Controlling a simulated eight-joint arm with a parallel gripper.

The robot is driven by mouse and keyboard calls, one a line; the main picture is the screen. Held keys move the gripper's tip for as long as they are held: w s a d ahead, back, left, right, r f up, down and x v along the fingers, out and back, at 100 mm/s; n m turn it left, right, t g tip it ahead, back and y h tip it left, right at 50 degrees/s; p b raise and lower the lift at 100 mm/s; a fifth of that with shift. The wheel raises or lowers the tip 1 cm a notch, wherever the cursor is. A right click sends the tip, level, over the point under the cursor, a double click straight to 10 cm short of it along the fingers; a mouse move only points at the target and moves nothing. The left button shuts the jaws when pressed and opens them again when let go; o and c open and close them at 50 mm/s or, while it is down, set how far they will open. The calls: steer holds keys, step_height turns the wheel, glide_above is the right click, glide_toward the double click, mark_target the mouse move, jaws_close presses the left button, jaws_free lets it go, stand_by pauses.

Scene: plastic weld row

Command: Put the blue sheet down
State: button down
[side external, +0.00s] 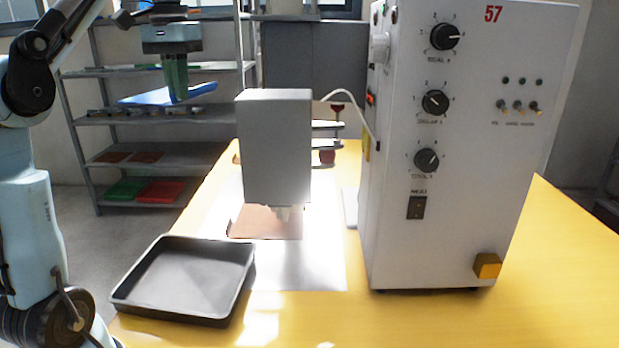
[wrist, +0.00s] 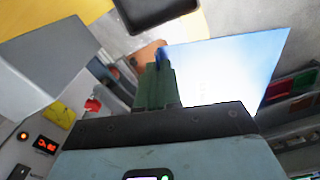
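The blue sheet (side external: 165,95) is held up in the air at the upper left of the side external view, above the level of the black tray. In the wrist view the blue sheet (wrist: 228,66) stretches out to the right of the fingers and looks pale with glare. My gripper (side external: 177,96) points down with its green fingers shut on the sheet. The green fingers (wrist: 158,88) also show in the wrist view and hide the gripped edge of the sheet.
An empty black tray (side external: 130,298) sits at the yellow table's (side external: 300,322) front left. A grey welding head (side external: 277,147) stands over a brownish sheet (side external: 265,228). A white control box (side external: 460,150) stands right. Metal shelves (side external: 160,158) with coloured sheets are behind.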

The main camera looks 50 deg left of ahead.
steer(key=s+d+f+m, duration=0.4)
steer(key=d+f+m, duration=0.1)
steer(key=f, duration=0.4)
steer(key=s+d+f+m, duration=0.4)
steer(key=d+f+m, duration=0.2)
steer(key=f, duration=0.2)
steer(key=s+d+f+m, duration=0.4)
steer(key=d+f+m, duration=0.1)
steer(key=f, duration=0.4)
glide_above(153, 303)
step_height(153, 303, down, 6)
steer(key=shift+s+f, duration=0.1)
steer(key=shift+f, duration=2)
steer(key=shift+f, duration=0.15)
steer(key=c, duration=1.3)
jaws_free()
steer(key=shift+d, duration=0.1)
